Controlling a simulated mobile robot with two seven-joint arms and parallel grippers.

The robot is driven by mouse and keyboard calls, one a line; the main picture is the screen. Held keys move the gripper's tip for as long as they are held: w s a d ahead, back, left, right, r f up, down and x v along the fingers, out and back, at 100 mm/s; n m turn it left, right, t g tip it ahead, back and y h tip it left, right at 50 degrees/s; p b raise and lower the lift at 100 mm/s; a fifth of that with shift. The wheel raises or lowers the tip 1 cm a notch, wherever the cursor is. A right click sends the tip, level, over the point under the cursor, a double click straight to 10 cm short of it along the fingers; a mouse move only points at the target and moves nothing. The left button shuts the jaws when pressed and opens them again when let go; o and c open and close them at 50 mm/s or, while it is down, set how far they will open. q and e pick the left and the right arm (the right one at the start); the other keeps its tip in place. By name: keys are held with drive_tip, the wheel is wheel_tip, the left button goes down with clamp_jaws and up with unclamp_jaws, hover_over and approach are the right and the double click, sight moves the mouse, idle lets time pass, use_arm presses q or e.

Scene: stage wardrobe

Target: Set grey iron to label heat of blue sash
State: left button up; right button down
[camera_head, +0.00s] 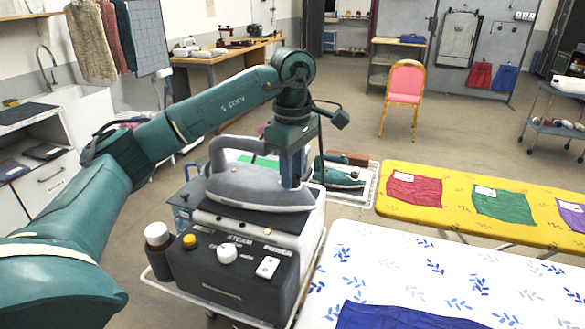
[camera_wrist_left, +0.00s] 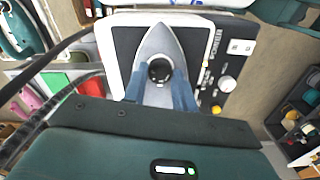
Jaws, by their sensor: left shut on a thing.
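The grey iron (camera_head: 262,190) rests on the white top of a steam station (camera_head: 238,275) with a dark front panel. In the left wrist view its pointed soleplate body (camera_wrist_left: 160,40) lies below me, with a round black dial (camera_wrist_left: 160,70) on it. My left gripper (camera_head: 292,172) reaches down at the iron from above. In the left wrist view its blue fingers (camera_wrist_left: 160,90) stand on both sides of the dial, shut on it. The dial's markings are too small to read. A blue sash (camera_head: 395,317) lies on the white patterned board, cut off by the frame; no label shows on it. My right gripper is not in view.
A green iron (camera_head: 340,178) stands on a tray behind the station. A yellow board (camera_head: 455,210) holds red (camera_head: 413,190), green (camera_head: 505,206) and purple cloths with white labels. The white patterned board (camera_head: 440,268) is to the right. A brown bottle (camera_head: 158,237) stands beside the station.

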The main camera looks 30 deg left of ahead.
use_arm(q)
drive_tip(key=shift+m, duration=0.6)
drive_tip(key=o, duration=1)
drive_tip(key=shift+c, duration=0.2)
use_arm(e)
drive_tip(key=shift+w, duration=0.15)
use_arm(q)
drive_tip(key=shift+r, duration=0.1)
drive_tip(key=shift+r, duration=0.35)
wheel_tip(320, 180, up, 12)
drive_tip(key=p, duration=0.2)
drive_tip(key=shift+r, duration=0.15)
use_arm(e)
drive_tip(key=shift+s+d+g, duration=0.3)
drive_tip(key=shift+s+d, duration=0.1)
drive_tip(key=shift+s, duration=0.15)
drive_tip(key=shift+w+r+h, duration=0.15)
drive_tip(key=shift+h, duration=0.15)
